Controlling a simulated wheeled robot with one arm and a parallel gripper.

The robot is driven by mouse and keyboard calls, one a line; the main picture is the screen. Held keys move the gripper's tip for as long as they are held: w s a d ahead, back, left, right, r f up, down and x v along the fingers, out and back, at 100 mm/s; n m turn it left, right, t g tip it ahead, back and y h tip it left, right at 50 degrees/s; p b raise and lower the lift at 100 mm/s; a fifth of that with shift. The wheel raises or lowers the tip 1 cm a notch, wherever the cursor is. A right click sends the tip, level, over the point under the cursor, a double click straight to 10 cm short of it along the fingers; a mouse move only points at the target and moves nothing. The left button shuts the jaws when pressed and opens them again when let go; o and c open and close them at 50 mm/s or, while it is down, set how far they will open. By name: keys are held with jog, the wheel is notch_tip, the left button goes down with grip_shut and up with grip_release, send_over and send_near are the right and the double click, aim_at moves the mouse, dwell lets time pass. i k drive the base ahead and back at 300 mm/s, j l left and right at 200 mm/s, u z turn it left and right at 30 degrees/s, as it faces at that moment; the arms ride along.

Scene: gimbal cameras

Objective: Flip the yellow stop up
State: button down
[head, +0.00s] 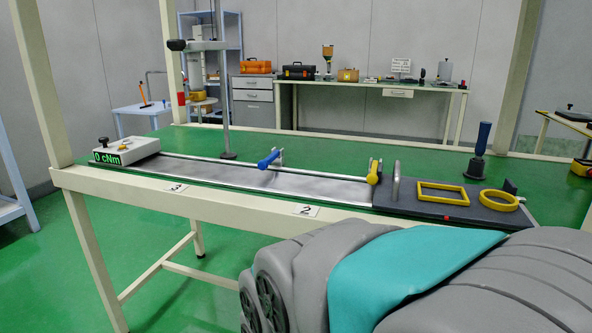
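The yellow stop (373,174) is a small yellow lever on a metal bracket at the right end of the silver rail, on the green bench in the middle right of the head view. It looks tilted or lying low, but its exact angle is hard to tell at this size. A blue stop (268,160) of similar shape sits further left on the same rail and leans to the left. My gripper is not in view. My own grey and teal arm part fills the lower right, well in front of the bench, with nothing of it touching the stops.
Right of the yellow stop are an upright metal handle (396,181), a yellow rectangular frame (442,186) and a yellow ring (499,193) on a dark plate. A torque readout box (127,151) stands at the left, near a tall post (225,100). A blue-handled tool (482,138) stands behind.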

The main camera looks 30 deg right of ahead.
aim_at(372, 179)
jog(key=i+j+z, duration=0.2)
jog(key=z, duration=0.2)
jog(key=i+j+z, duration=0.15)
jog(key=j+z, duration=0.3)
jog(key=i+j+z, duration=0.1)
jog(key=j+z, duration=0.75)
jog(key=l+z, duration=0.1)
jog(key=u, duration=0.1)
jog(key=i+j, duration=0.05)
